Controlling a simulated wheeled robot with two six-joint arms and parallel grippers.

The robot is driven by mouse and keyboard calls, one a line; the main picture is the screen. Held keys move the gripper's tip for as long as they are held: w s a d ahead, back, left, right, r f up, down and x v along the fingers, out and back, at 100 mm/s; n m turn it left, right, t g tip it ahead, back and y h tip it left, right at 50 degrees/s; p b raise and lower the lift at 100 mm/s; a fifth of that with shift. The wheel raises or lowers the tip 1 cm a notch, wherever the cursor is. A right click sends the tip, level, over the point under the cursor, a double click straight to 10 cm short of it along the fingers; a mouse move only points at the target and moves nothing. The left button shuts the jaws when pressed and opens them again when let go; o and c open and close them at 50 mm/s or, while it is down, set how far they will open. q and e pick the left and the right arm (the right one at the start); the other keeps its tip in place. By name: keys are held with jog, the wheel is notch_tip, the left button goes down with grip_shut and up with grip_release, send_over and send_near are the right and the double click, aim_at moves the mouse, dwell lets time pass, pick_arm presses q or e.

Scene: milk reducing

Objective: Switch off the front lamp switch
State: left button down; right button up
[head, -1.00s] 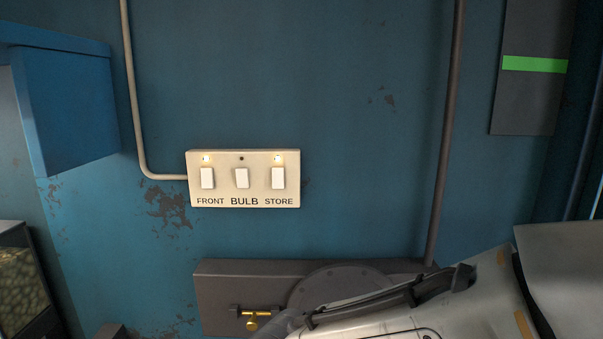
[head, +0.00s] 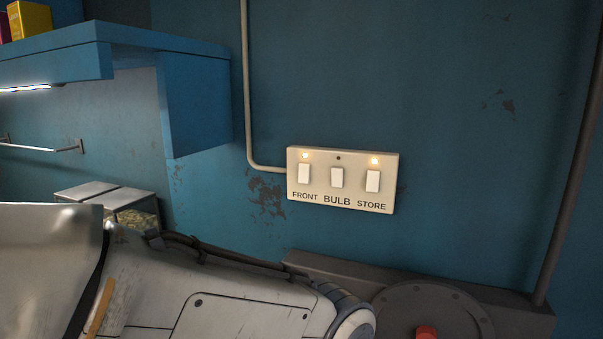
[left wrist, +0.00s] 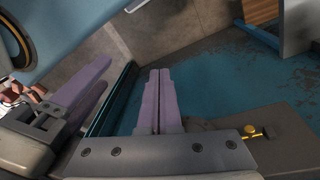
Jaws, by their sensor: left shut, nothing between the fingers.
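The cream switch panel (head: 343,180) is on the blue wall in the head view, with three white switches labelled FRONT, BULB and STORE. The FRONT switch (head: 304,174) is at the left, and the small light above it glows. My left arm crosses the bottom of the head view below the panel; its fingers are not seen there. In the left wrist view my left gripper (left wrist: 158,100) has its purple fingers together, with nothing between them. What looks like my right gripper (left wrist: 85,95) shows at the left of that view; its opening is unclear. The switch panel is not recognisable there.
The STORE light (head: 375,161) glows; the BULB light (head: 338,157) is dark. A blue shelf unit (head: 195,100) juts out left of the panel. A pipe (head: 246,90) runs down to the panel. A dark ledge (head: 500,305) lies below. A brass knob (left wrist: 252,131) shows in the wrist view.

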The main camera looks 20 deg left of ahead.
pick_arm(q)
jog(key=w+a+r+n+t+h, duration=0.1)
jog(key=w+a+r+n+t, duration=0.15)
jog(key=w+r+n, duration=0.45)
jog(key=w+a+r+n+t, duration=0.25)
jog(key=w+r+n, duration=0.25)
jog(key=w+r, duration=0.4)
jog(key=w+a+r+n+t+y, duration=0.1)
jog(key=w+a+r+n+t, duration=0.1)
jog(key=a+r+n, duration=0.3)
jog(key=w+a+r+n+t+y+p, duration=0.1)
jog(key=w+a+r+n, duration=0.3)
jog(key=a+r, duration=0.5)
notch_tip(320, 180, up, 3)
jog(key=shift+f+n+t, duration=0.15)
jog(key=shift+n+t, duration=0.25)
jog(key=shift+n, duration=0.4)
jog(key=shift+w, duration=0.1)
jog(key=p, duration=0.3)
send_near(303, 181)
notch_tip(303, 181, down, 3)
jog(key=w+p, duration=0.1)
jog(key=w, duration=0.1)
jog(key=w+f+p, duration=0.1)
jog(key=w, duration=0.1)
jog(key=shift+w+d, duration=0.1)
jog(key=shift+w, duration=0.1)
